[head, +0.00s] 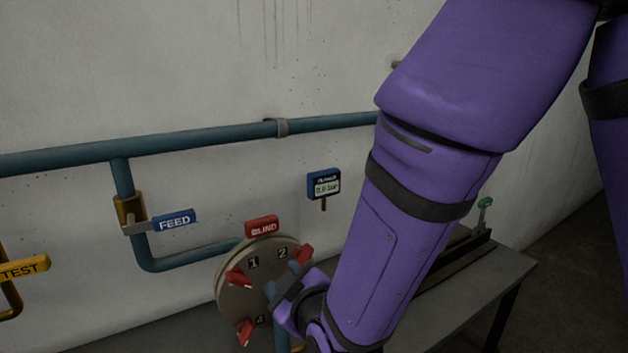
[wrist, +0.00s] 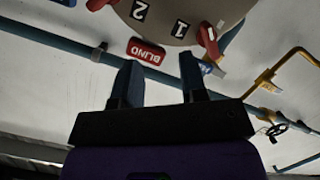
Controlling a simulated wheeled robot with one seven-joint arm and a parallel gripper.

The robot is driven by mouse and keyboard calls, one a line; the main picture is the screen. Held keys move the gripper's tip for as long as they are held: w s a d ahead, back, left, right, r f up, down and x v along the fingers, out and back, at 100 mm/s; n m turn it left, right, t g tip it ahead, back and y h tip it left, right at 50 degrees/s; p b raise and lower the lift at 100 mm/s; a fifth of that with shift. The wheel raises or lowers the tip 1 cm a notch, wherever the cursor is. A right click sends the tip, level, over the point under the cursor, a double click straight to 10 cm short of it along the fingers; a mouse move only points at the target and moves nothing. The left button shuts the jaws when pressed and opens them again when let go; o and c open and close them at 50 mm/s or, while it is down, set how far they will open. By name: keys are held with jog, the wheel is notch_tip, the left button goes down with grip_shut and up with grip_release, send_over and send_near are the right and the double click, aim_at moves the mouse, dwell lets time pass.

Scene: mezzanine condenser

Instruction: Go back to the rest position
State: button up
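My gripper (wrist: 160,72) is open in the wrist view, with its two dark blue fingers apart and nothing visible between them. A round grey disc (head: 235,294) on the wall carries the numbers 1, 2 and 4 and several red handles. In the head view my purple arm comes down from the upper right and ends in front of the disc's lower right, hiding part of it. The disc (wrist: 185,32) and the red BLIND label (wrist: 146,51) appear upside down in the wrist view, beyond the fingers. I cannot tell whether a finger touches anything.
A teal pipe (head: 215,137) runs along the wall. A FEED valve (head: 174,220) and a yellow TEST handle (head: 24,269) are at the left. A blue gauge (head: 324,184) reads 0.0 bar. A grey bench (head: 480,285) stands at the right, with open floor beyond it.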

jog(key=w+d+r+m+g+h, duration=0.1)
jog(key=d+r+m+g, duration=0.15)
jog(key=d+r, duration=0.5)
jog(key=d+r+m+g+h, duration=0.2)
jog(key=d+r+m, duration=0.2)
jog(key=d, duration=0.7)
jog(key=s+d+r+m+g+h, duration=0.2)
jog(key=s+d+m, duration=0.1)
jog(key=s+d, duration=0.5)
jog(key=s+d+r+m+g+h, duration=0.2)
jog(key=s+d+r+m, duration=0.1)
jog(key=s+d, duration=0.5)
jog(key=shift+s+d+r, duration=0.25)
jog(key=shift+d+r, duration=0.05)
jog(key=shift+d, duration=0.05)
